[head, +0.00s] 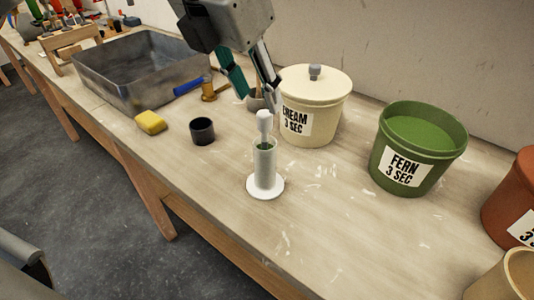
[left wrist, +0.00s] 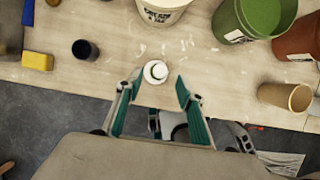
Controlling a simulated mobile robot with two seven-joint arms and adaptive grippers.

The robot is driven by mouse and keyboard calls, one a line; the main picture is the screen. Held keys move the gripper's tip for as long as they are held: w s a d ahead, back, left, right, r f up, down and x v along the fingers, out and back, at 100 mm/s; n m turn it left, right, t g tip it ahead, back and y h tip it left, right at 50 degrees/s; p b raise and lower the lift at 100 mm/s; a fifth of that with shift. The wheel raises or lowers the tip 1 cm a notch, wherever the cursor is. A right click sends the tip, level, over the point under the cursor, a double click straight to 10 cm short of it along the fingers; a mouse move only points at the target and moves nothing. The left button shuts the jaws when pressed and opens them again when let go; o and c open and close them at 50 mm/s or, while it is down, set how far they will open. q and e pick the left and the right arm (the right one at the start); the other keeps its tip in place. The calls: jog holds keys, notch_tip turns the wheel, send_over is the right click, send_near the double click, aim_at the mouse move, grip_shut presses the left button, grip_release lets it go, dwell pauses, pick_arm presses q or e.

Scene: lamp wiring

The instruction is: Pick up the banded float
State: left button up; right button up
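The float (head: 264,122) has a pale rounded top that sticks up out of a clear cylinder (head: 265,165) on a round white base. Its lower part is inside the cylinder, and I cannot make out a band. Green shows inside the cylinder near its top. From above, in the left wrist view, the float (left wrist: 158,70) sits over the white base. My left gripper (head: 261,103) is above and behind the float, pointing down.
A lidded cream bucket (head: 314,105) stands close behind the cylinder. A green FERN bucket (head: 418,145) and a rust bucket (head: 513,200) are to the right. A black cup (head: 202,131), yellow sponge (head: 151,122) and grey basin (head: 145,70) are left. The bench front is clear.

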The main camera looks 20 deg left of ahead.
aim_at(263, 114)
pick_arm(q)
jog(key=x, duration=0.3)
jog(key=b+x, duration=0.1)
jog(key=x, duration=0.3)
jog(key=shift+s+f, duration=0.15)
jog(key=shift+s, duration=0.15)
jog(key=shift+c, duration=0.5)
grip_shut()
